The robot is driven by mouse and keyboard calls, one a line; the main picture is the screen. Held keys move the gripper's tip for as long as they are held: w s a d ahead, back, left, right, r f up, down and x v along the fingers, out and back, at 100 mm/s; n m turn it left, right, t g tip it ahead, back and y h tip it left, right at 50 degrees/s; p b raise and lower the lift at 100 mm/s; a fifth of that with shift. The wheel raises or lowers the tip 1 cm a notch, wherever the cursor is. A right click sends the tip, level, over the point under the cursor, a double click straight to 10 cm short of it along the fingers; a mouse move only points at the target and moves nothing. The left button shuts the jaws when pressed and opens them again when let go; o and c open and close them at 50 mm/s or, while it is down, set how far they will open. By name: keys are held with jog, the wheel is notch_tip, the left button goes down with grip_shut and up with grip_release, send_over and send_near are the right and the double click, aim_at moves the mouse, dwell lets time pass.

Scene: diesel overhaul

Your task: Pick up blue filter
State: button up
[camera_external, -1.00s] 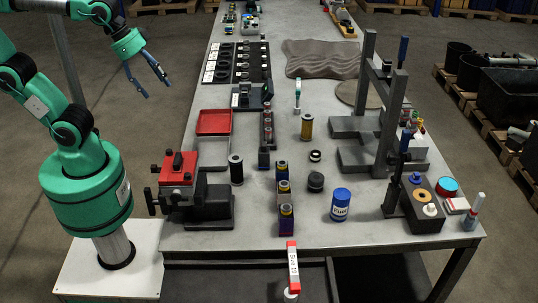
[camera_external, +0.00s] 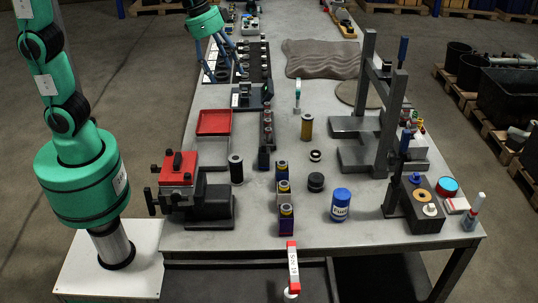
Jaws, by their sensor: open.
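The blue filter (camera_external: 341,205) is a short upright cylinder with a blue cap and a white label band. It stands on the front right part of the grey table (camera_external: 262,222), apart from its neighbours. My gripper (camera_external: 224,76) is open and empty at the far left part of the table. It is over or in front of the black board with parts, well behind and left of the blue filter. The fingers point down; their exact height above the table cannot be told.
A red vise (camera_external: 180,172) stands at the front left, with a red tray (camera_external: 214,122) behind it. A dark press frame (camera_external: 372,125) rises right of centre. Small boxes (camera_external: 285,200) stand left of the filter, and a black block with a handle (camera_external: 421,208) to its right.

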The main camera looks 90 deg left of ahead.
jog(key=w+d+f+p, duration=0.1)
jog(key=w+d, duration=0.1)
jog(key=w, duration=0.4)
jog(key=w+d+f+p, duration=0.1)
jog(key=w+d+p, duration=0.15)
jog(key=w, duration=0.45)
jog(key=g+p, duration=0.3)
jog(key=p, duration=0.4)
send_over(342, 193)
jog(key=f, duration=1.6)
jog(key=s+f, duration=0.1)
jog(key=f, duration=0.7)
jog(key=shift+w+d+f, duration=0.1)
jog(key=shift+w+f, duration=0.05)
jog(key=shift+f, duration=0.3)
jog(key=shift+f, duration=0.15)
jog(key=shift+w+f, duration=0.15)
jog(key=shift+f, duration=1.2)
jog(key=shift+w+f, duration=0.2)
jog(key=shift+f, duration=1.2)
jog(key=shift+w+f, duration=0.15)
jog(key=shift+f, duration=1.2)
jog(key=shift+f, duration=0.15)
